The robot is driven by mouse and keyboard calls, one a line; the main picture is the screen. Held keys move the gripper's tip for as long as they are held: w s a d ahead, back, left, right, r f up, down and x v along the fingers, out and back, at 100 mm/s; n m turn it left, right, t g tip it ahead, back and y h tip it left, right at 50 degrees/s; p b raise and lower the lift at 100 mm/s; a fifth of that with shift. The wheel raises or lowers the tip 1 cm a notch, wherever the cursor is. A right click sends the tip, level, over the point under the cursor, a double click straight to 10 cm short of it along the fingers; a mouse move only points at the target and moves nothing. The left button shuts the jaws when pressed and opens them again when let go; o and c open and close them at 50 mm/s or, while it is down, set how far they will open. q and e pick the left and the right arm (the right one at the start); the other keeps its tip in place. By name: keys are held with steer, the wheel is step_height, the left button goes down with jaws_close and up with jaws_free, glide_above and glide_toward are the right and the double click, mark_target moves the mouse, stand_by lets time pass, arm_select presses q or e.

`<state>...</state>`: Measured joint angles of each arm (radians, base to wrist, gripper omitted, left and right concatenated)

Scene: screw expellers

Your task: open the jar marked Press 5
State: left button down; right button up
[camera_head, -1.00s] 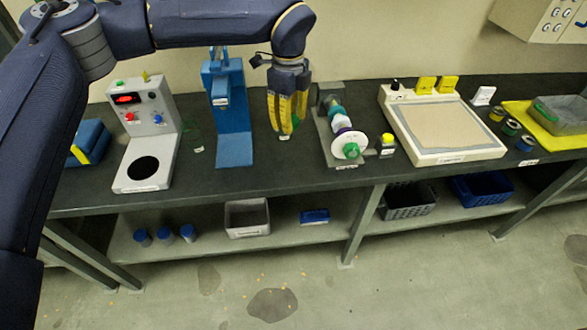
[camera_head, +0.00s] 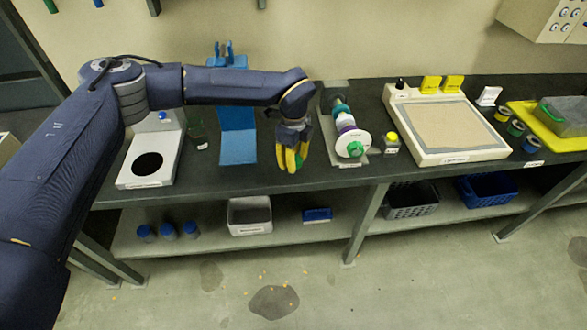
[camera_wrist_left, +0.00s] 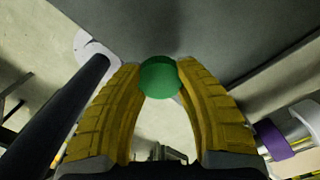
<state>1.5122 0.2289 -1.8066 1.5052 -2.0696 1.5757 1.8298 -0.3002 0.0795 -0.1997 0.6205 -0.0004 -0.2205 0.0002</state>
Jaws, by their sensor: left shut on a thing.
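My left gripper (camera_head: 291,160) hangs fingers-down near the bench's front edge, left of the screw device. Its yellow fingers are shut on a round green lid (camera_wrist_left: 159,77), which shows between the fingertips in the left wrist view; I cannot tell whether a jar body is attached beneath it. A small clear jar with a yellow lid (camera_head: 391,142) stands right of the screw device. A greenish clear vessel (camera_head: 198,136) stands left of the blue stand. I cannot read Press 5 on any label. My right gripper is not in view.
The screw device (camera_head: 346,135) with its white disc stands close to my left gripper. A blue stand (camera_head: 237,135) is to the left. A white-framed tray (camera_head: 448,125) and several small round containers (camera_head: 515,128) are to the right. A grey bin (camera_head: 249,215) is on the lower shelf.

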arm_select(q)
steer(key=shift+f, duration=2.15)
steer(key=shift+f, duration=0.1)
steer(key=c, duration=1)
jaws_free()
